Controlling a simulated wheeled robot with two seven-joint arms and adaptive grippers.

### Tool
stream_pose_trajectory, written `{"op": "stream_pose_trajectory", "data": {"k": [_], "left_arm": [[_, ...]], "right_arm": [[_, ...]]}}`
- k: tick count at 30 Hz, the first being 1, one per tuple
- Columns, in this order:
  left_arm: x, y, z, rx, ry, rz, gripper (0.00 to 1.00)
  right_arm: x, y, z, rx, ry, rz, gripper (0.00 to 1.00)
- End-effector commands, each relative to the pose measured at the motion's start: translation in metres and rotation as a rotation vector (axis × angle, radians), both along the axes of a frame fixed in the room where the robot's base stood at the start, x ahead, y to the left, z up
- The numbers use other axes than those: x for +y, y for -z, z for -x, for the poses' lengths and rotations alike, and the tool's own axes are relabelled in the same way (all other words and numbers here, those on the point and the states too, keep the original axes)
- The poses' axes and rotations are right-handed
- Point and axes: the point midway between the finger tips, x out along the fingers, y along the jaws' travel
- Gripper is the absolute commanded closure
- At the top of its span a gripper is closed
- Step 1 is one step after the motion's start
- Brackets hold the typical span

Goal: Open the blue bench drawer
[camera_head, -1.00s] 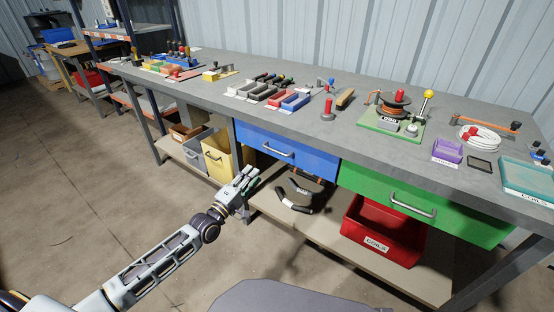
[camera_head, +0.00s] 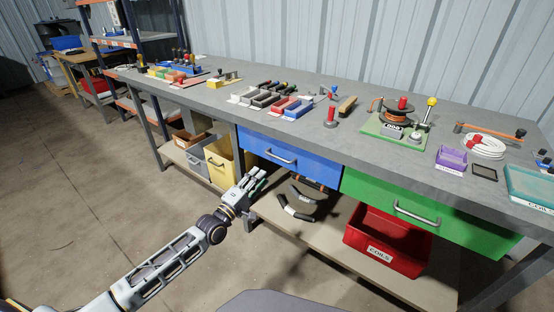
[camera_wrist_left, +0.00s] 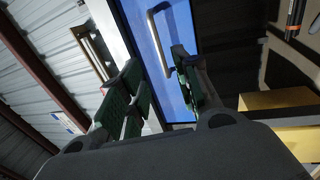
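The blue drawer (camera_head: 312,168) hangs under the left-middle part of the bench top and looks closed. Its curved metal handle (camera_head: 280,157) is on its front. My left gripper (camera_head: 254,178) is in front of and below the left end of the drawer, empty and apart from the handle. In the left wrist view my left gripper (camera_wrist_left: 158,62) has its green-padded fingers spread. The blue drawer front (camera_wrist_left: 148,62) and the handle (camera_wrist_left: 158,40) show between and beyond the fingers. My right gripper is out of view.
The green drawer (camera_head: 450,222) is to the right of the blue one. A red bin (camera_head: 384,262), a yellow bin (camera_head: 217,160) and dark cable pieces (camera_head: 294,210) are on the lower shelf. Sorting trays and a spool stand (camera_head: 385,128) are on top. Floor in front is clear.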

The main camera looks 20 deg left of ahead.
Motion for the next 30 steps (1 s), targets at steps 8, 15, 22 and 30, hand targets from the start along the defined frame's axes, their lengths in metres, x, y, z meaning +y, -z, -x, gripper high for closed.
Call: {"op": "stream_pose_trajectory", "data": {"k": [8,15,22,30], "left_arm": [[-0.007,-0.004,-0.02,-0.002,-0.001,0.0,0.68],[-0.013,-0.008,-0.037,-0.002,0.0,0.001,0.68],[-0.019,-0.012,-0.053,-0.003,0.0,0.001,0.68],[-0.026,-0.016,-0.072,-0.003,0.0,0.001,0.68]], "right_arm": [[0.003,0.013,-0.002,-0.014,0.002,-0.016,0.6],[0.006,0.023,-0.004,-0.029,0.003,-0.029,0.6],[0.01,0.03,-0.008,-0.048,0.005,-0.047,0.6],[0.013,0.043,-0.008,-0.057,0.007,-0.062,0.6]]}}
